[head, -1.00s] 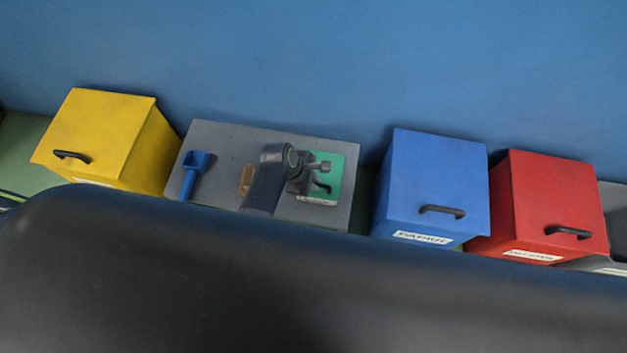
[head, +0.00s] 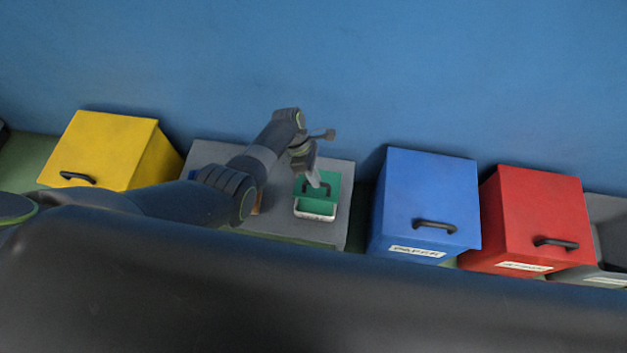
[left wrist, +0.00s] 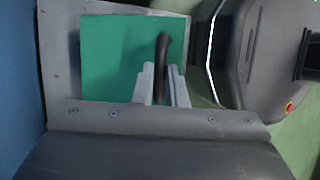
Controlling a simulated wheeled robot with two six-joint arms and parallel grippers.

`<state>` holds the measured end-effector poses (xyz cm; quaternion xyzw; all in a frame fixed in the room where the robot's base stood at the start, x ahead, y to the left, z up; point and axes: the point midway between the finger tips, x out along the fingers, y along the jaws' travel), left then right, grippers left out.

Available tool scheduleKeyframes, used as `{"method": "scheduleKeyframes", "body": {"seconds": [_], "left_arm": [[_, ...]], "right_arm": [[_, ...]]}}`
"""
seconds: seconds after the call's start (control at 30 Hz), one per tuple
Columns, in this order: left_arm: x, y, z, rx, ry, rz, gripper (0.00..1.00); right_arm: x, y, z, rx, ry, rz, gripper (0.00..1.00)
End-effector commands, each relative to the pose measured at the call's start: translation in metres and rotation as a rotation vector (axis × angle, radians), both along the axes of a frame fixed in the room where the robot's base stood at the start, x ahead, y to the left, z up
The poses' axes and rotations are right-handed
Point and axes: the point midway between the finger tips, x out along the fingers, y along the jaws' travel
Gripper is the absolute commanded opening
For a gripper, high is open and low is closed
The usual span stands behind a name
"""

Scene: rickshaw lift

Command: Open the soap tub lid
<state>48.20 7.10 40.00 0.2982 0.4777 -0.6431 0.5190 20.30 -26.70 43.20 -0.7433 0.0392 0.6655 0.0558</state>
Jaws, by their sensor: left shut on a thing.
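The soap tub (head: 316,216) stands on the grey cart top, with a pale front edge and a green inside showing. Its green lid (head: 332,182) stands tilted up at the back of the tub. My left gripper (head: 318,182) is at the lid's dark handle and shut on it. In the left wrist view, the two pale fingers (left wrist: 163,84) lie on both sides of the black handle (left wrist: 162,55), against the green lid face (left wrist: 108,60). The arm and fingers hide part of the lid. My right gripper is in neither view.
The grey cart top (head: 205,155) carries a blue scoop, now mostly behind my arm, and a brown block (head: 258,203). A yellow bin (head: 105,150) stands left; a blue bin (head: 430,195) and a red bin (head: 535,215) stand right. A blue wall rises behind.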

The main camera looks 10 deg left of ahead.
Motion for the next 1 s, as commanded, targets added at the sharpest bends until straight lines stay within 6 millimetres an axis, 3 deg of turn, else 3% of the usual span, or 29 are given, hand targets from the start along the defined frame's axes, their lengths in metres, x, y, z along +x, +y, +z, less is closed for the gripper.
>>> {"method": "scheduleKeyframes", "body": {"seconds": [0.2,0.83,0.87,1.0], "left_arm": [[0.012,0.0,0.006,0.0,-0.014,0.002,0.0],[0.016,0.001,0.007,0.002,-0.019,0.002,0.0],[0.016,0.001,0.007,0.002,-0.019,0.002,0.15],[0.015,0.001,0.007,0.002,-0.016,0.002,0.33]], "right_arm": [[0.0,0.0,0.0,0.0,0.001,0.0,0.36],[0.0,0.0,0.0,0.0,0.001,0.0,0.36],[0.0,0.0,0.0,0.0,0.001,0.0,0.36],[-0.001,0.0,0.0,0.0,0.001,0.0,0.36]]}}
